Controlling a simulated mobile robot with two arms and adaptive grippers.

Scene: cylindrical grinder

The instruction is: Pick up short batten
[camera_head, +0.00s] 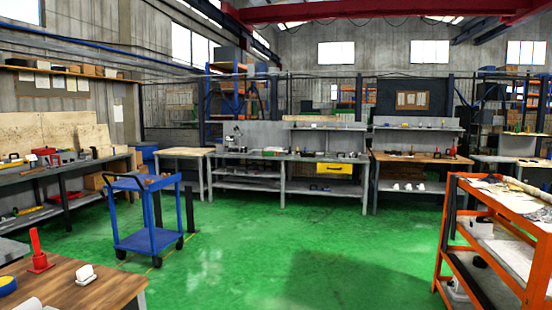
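I cannot make out a short batten with certainty in the head view. Small brownish pieces (152,180) lie on the top of the blue trolley (148,240) at left of centre, but they are too small to tell what they are. Neither of my grippers is in view.
A wooden-topped table (115,285) with a red-handled tool (37,250) is at the lower left. An orange shelf rack (448,235) stands at the right. Workbenches (290,157) line the back, and another bench (68,165) lines the left. The green floor (300,255) in the middle is clear.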

